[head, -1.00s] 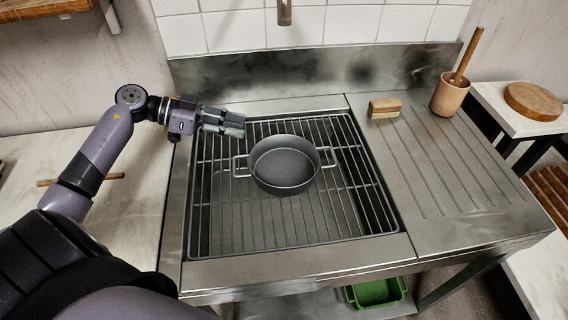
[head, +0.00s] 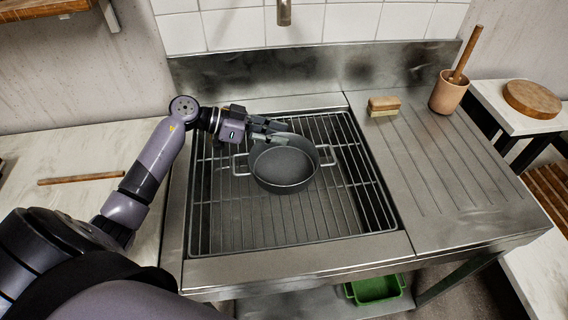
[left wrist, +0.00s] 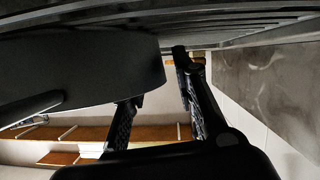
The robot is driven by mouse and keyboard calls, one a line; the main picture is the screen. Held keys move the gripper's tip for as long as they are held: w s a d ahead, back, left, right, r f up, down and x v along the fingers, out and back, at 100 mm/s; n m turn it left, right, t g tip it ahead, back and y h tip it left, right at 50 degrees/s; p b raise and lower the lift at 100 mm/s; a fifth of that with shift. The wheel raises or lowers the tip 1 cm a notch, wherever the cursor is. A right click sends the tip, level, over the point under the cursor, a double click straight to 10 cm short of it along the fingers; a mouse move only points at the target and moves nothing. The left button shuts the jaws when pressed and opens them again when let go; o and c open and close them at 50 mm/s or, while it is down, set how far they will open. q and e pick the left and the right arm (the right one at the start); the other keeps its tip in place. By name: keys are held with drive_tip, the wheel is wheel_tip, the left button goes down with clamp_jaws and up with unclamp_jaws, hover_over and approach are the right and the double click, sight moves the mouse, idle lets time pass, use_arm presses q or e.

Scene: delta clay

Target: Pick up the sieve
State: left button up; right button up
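A dark grey round vessel (head: 284,168) with two loop handles sits on the wire rack in the sink. It is the only thing in view that could be the sieve; I cannot make out any mesh. My left gripper (head: 272,132) is at its back-left rim, its fingers hiding part of that rim. In the left wrist view the dark side of the vessel (left wrist: 80,70) fills the upper left. I cannot tell whether a finger touches the rim. My right gripper is not in view.
The wire rack (head: 235,225) spans the sink. A brush (head: 384,106) and a clay-coloured pot with a wooden stick (head: 449,93) stand on the right drainboard, otherwise clear. A wooden rod (head: 80,178) lies on the left counter. A tap (head: 284,12) hangs above.

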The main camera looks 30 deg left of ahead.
use_arm(q)
clamp_jaws()
idle(0.6)
